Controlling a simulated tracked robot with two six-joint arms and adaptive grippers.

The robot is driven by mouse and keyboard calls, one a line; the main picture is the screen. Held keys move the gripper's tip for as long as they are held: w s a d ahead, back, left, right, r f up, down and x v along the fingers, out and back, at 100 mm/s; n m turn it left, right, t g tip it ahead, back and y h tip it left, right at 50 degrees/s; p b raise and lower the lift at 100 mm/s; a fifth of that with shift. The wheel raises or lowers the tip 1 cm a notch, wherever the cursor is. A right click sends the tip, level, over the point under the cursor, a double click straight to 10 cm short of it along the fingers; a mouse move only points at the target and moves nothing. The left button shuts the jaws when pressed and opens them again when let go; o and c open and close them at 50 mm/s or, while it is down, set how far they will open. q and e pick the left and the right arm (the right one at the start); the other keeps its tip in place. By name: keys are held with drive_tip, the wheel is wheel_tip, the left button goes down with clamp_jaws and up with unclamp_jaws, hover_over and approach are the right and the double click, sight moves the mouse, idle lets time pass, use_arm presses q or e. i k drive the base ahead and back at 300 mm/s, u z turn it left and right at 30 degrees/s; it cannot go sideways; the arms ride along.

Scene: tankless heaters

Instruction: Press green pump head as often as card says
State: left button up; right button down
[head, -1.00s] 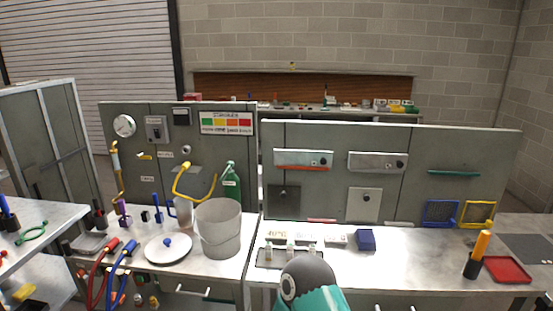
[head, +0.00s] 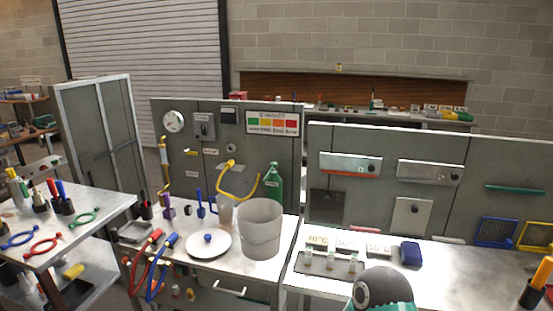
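A green bottle (head: 274,184) stands on the left bench against the grey back panel, behind the bucket. Its narrow top shows, but I cannot tell at this size whether it is a pump head. Small white cards (head: 317,242) with print stand on the right bench; "40°C" and "55°C" seem legible, and another is hard to read. Several small pale-topped items stand on a dark tray (head: 345,268) in front of the cards. I see no card with a clear press count. Neither gripper is in view; only a rounded grey and teal part of my arm shows at the bottom.
A grey bucket (head: 261,229), a white lid (head: 208,246) with a blue knob and a yellow hose (head: 238,184) crowd the left bench near the bottle. A blue box (head: 410,254) sits right of the cards.

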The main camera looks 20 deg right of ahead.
sight(274, 165)
drive_tip(key=i, duration=0.9)
